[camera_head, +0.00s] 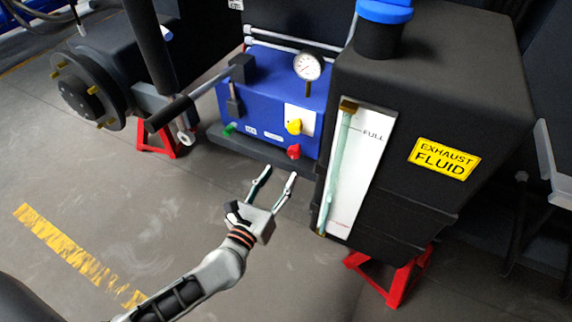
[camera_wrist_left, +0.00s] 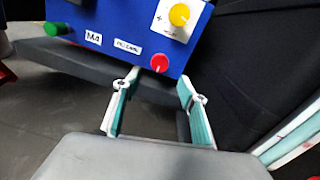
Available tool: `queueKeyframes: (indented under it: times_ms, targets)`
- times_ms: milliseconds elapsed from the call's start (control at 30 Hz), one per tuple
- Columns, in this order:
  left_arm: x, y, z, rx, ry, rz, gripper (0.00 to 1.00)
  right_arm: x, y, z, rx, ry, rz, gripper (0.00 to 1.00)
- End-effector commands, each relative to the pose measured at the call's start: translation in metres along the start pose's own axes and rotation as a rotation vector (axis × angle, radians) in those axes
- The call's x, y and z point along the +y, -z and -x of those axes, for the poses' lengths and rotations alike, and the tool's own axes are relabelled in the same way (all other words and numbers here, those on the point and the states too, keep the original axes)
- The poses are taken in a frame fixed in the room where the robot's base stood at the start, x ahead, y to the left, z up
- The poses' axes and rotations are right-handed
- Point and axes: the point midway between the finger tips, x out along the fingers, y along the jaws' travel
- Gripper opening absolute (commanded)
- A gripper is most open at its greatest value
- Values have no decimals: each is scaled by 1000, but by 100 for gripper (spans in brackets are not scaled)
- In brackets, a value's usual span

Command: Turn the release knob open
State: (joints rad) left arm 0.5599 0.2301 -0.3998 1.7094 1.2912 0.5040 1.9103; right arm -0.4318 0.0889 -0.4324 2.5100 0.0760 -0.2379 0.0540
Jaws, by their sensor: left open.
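A blue box (camera_head: 262,92) carries several knobs on its front. A red knob (camera_head: 293,151) sits at its lower right, a yellow knob (camera_head: 293,127) on a white plate above it, and a green knob (camera_head: 229,128) at the lower left. In the left wrist view the red knob (camera_wrist_left: 159,63) sits beside small white labels (camera_wrist_left: 127,47), too small to read surely. My left gripper (camera_head: 279,173) is open and empty, its fingers pointing at the box just below the red knob. In the wrist view the fingers (camera_wrist_left: 158,80) lie either side of the red knob, apart from it. My right gripper is not in view.
A black exhaust fluid tank (camera_head: 440,100) with a sight gauge (camera_head: 350,170) stands close to the right of the gripper. A dark ledge (camera_head: 240,143) runs under the box. A lever (camera_head: 180,107) sticks out at the left.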

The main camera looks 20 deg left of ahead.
Motion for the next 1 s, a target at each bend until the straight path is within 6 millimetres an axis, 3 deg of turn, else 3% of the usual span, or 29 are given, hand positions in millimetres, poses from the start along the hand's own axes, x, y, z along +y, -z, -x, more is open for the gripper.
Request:
queueKeyframes:
  times_ms: [100,267,833,933,1000]
  targets:
    - [0,0,18,1,-1,1,42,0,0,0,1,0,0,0]
    - [0,0,28,0,0,1,42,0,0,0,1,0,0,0]
    - [0,-1,29,-1,0,1,42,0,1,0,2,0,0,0]
    - [-2,-16,24,-21,3,1,42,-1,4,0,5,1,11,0]
    - [-7,-43,14,-56,8,1,42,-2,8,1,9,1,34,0]
